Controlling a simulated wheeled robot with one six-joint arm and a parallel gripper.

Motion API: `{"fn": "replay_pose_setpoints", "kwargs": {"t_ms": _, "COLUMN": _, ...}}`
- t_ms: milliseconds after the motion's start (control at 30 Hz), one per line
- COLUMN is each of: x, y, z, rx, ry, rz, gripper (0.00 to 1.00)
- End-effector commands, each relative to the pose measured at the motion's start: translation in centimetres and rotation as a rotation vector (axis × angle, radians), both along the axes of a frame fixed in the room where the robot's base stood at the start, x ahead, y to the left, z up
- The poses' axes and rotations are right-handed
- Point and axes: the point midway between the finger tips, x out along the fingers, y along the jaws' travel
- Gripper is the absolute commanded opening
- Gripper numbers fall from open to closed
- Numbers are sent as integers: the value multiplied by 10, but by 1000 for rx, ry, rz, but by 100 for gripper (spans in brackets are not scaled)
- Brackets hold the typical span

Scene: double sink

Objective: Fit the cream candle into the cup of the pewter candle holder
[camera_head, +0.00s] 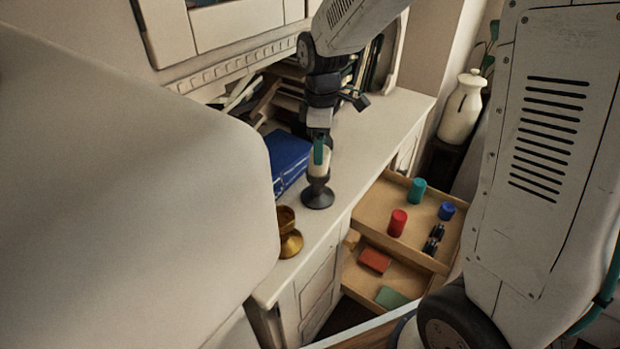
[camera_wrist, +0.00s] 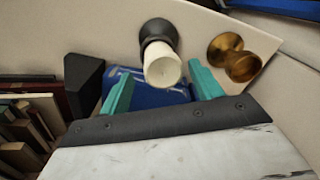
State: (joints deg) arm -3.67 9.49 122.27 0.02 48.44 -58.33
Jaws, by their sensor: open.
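The cream candle (camera_head: 319,168) stands upright on the dark pewter candle holder (camera_head: 318,197) on the white counter. Its lower end appears to sit in the holder's cup; the contact is too small to tell exactly. My gripper (camera_head: 319,150) is just above and around the candle's upper part, pointing down. In the wrist view, my gripper's teal fingers (camera_wrist: 162,86) are spread apart, with the candle's round top (camera_wrist: 162,70) between them and clear gaps on both sides. The holder's dark base (camera_wrist: 157,31) shows behind the candle.
A brass candle holder (camera_head: 288,236) stands nearer the counter's front left. A blue book (camera_head: 287,157) lies close left of the pewter holder. An open drawer (camera_head: 372,206) with coloured blocks juts out right. A white vase (camera_head: 461,110) stands at the back.

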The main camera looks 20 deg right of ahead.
Motion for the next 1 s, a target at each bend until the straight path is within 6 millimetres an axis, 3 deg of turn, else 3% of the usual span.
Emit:
{"fn": "replay_pose_setpoints", "kwargs": {"t_ms": 100, "x": 1, "y": 0, "z": 28, "rx": 1, "ry": -5, "rz": 0, "gripper": 64}}
{"fn": "replay_pose_setpoints", "kwargs": {"t_ms": 300, "x": 0, "y": 0, "z": 61, "rx": 0, "ry": -2, "rz": 0, "gripper": 64}}
{"fn": "replay_pose_setpoints", "kwargs": {"t_ms": 567, "x": -1, "y": 0, "z": 75, "rx": 0, "ry": 0, "rz": -2, "gripper": 64}}
{"fn": "replay_pose_setpoints", "kwargs": {"t_ms": 667, "x": -10, "y": -2, "z": 81, "rx": 1, "ry": -6, "rz": -32, "gripper": 64}}
{"fn": "replay_pose_setpoints", "kwargs": {"t_ms": 767, "x": -33, "y": -6, "z": 95, "rx": 2, "ry": -19, "rz": -112, "gripper": 64}}
{"fn": "replay_pose_setpoints", "kwargs": {"t_ms": 1000, "x": -124, "y": -17, "z": 129, "rx": 18, "ry": -58, "rz": -449, "gripper": 64}}
